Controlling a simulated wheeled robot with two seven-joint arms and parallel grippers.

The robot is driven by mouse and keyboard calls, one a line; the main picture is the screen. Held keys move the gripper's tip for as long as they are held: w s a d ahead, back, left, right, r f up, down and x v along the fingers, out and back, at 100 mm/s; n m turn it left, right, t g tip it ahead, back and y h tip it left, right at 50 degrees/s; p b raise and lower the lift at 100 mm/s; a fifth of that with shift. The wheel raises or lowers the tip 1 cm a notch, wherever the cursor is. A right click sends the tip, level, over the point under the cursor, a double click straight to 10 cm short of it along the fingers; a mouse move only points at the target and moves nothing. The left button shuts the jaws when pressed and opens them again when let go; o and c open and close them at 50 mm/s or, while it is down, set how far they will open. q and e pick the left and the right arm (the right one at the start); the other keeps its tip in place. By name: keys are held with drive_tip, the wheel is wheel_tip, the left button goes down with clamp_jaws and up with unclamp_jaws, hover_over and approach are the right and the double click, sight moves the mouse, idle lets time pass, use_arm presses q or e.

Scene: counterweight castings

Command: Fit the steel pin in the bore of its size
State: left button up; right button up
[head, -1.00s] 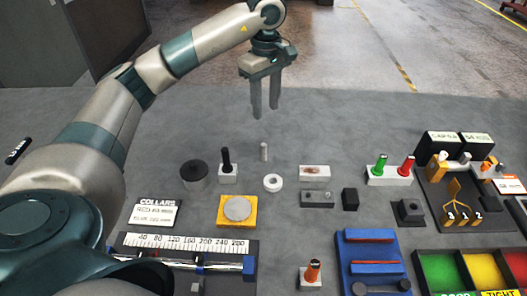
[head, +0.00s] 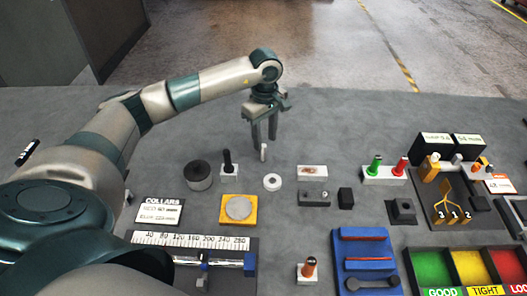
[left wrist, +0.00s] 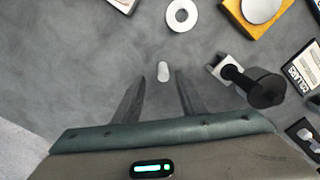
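The steel pin (head: 263,152) is a small light-grey cylinder standing upright on the grey table. It also shows in the left wrist view (left wrist: 163,71). My left gripper (head: 264,143) points down at it, open and empty, with its two fingers apart. In the left wrist view the pin appears between and slightly beyond the fingertips, with no clear contact. A grey block with small dark spots that may be holes (head: 314,197) lies to the right of the pin; I cannot tell their sizes. My right gripper is not in view.
A white ring (head: 272,182) and a black-topped plug gauge in a white block (head: 228,164) stand close to the pin. A black cylinder (head: 199,176), a white block (head: 312,171) and a yellow plate (head: 238,222) are nearby. The table behind the pin is clear.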

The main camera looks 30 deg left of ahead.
sight(263, 146)
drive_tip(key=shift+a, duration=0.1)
